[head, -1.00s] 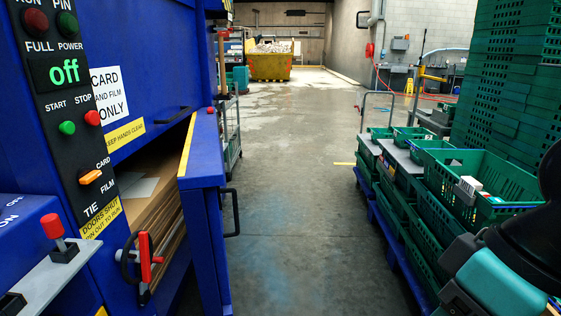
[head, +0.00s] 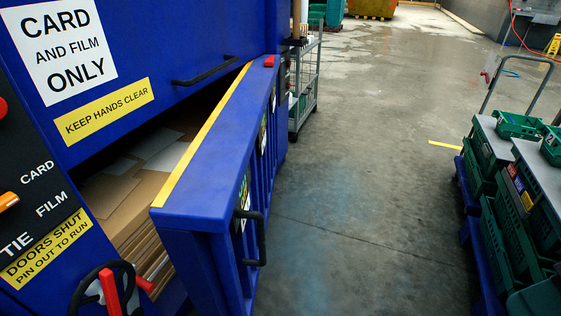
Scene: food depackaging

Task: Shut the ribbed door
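The ribbed door (head: 205,215) is the blue lower door of the baler (head: 150,45). It stands open, swung out from the front, with upright ribs on its outer face and a yellow strip along its top edge. A black handle (head: 262,238) sticks out from its outer side. Behind it, flattened cardboard (head: 115,190) shows in the open chamber. A red latch lever (head: 109,292) and black handwheel are at the lower left, partly cut off by the frame. My gripper is not in view.
Stacked green crates (head: 500,225) on a blue pallet line the right side, with a grey trolley handle (head: 518,57) behind. A wire cage trolley (head: 305,90) stands past the door. The concrete floor (head: 365,190) between is clear.

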